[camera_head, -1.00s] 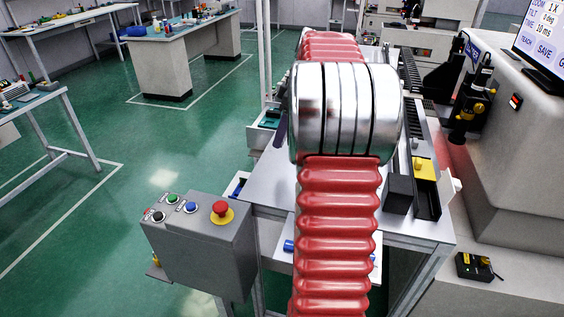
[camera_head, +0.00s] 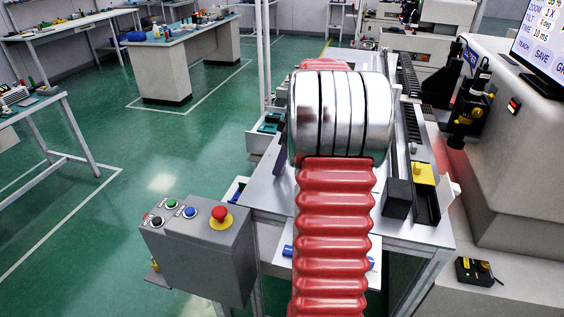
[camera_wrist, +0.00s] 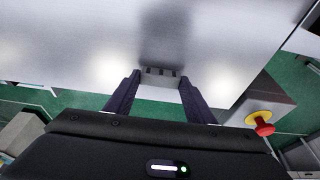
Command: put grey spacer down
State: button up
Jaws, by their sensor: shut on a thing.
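My gripper (camera_wrist: 159,80) shows in the wrist view with its two dark purple fingers on either side of a small grey piece with dark notches, which appears to be the grey spacer (camera_wrist: 160,71). The fingers are shut on it. The spacer is over or at the edge of a grey metal tabletop (camera_wrist: 70,40); I cannot tell whether it touches the surface. In the head view my red and silver arm hides the gripper and the spacer.
The metal table (camera_head: 262,190) has a black block (camera_head: 397,198) and a yellow block (camera_head: 423,173) on its right side, beside a dark rail. A grey button box (camera_head: 200,245) with a red stop button (camera_head: 221,215) stands at front left. A machine (camera_head: 520,150) stands right.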

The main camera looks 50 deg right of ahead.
jog(key=shift+f, duration=0.3)
jog(key=o, duration=1)
jog(key=v, duration=1.2)
jog(key=shift+a, duration=0.1)
